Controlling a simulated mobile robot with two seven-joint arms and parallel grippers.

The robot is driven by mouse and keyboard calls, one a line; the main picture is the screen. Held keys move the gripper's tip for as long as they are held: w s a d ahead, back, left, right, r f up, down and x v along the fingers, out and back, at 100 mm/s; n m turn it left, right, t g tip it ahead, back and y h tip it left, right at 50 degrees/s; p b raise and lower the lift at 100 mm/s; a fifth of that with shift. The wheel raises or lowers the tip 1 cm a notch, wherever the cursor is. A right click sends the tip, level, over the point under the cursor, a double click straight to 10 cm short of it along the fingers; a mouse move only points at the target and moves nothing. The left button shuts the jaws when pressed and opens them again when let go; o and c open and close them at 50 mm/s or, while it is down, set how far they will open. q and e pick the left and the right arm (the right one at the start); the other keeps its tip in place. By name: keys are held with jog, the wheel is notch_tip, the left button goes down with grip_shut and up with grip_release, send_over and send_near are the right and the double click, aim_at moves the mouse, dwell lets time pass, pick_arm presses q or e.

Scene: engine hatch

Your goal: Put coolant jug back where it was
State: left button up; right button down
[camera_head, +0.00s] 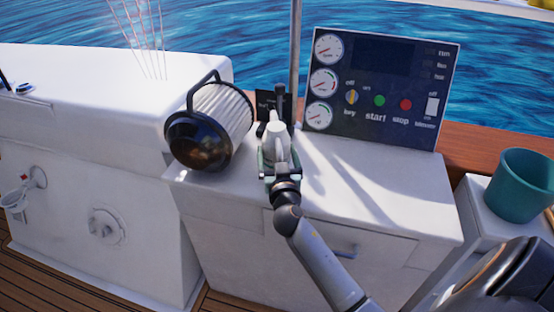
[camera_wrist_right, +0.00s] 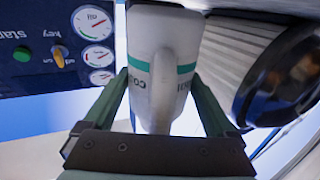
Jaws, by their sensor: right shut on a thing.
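The coolant jug (camera_head: 275,140) is white with a teal band and lettering. It is at the back of the white counter, between the black-capped filter and the instrument panel. My right gripper (camera_head: 279,168) is shut on it, with one green finger on each side. In the right wrist view the jug (camera_wrist_right: 165,65) fills the space between the fingers of the right gripper (camera_wrist_right: 158,85). I cannot tell whether the jug's base touches the counter. My left gripper is not in view.
The large pleated filter (camera_head: 222,115) lies close to the left of the jug. A small dark sign (camera_head: 265,103) and a metal pole (camera_head: 295,60) are behind it. The instrument panel (camera_head: 385,90) stands at right. The counter (camera_head: 370,190) right of the jug is clear. A teal bucket (camera_head: 520,188) stands far right.

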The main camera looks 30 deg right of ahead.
jog(key=shift+f, duration=0.45)
jog(key=shift+f+b, duration=0.25)
jog(key=shift+b, duration=0.1)
grip_release()
